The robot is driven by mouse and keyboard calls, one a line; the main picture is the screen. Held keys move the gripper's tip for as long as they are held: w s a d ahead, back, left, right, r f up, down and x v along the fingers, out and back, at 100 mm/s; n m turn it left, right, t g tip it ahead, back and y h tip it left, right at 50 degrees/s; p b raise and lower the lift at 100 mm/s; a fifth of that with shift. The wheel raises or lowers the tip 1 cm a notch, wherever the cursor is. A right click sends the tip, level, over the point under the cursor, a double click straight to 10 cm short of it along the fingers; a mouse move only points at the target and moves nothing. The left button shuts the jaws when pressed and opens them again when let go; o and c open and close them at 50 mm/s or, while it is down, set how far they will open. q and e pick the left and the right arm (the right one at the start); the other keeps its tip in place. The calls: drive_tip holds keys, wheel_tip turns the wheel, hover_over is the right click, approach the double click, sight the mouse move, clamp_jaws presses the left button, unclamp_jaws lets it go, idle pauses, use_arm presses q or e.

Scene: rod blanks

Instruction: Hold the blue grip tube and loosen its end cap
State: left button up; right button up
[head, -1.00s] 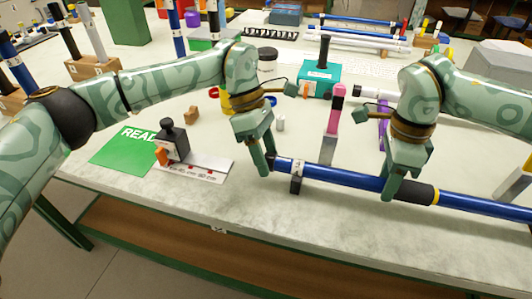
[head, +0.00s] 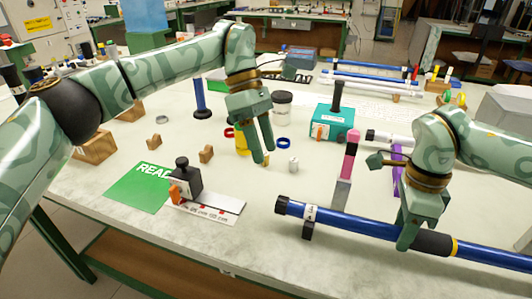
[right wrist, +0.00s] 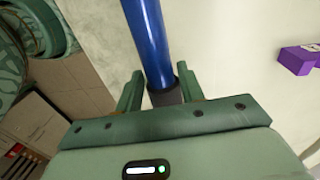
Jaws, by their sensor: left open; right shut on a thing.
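The blue grip tube (head: 355,228) lies along the front of the table in the head view, running out of frame at right. Its left end carries a dark end cap (head: 282,205), and a white label band sits just beside it. A black stand (head: 308,231) supports the tube near that end. My right gripper (head: 406,243) is shut on the tube by its black sleeve (head: 434,243). In the right wrist view the tube (right wrist: 147,45) passes between the fingers. My left gripper (head: 263,155) is open and empty, behind and left of the end cap, apart from it.
A pink-topped grey post (head: 346,170) stands just behind the tube. A small pale cylinder (head: 293,164) and a blue ring (head: 283,142) are near my left gripper. A black-knobbed block (head: 186,178) sits on a ruler plate at left, beside a green mat (head: 138,188).

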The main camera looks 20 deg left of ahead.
drive_tip(key=o, duration=1.1)
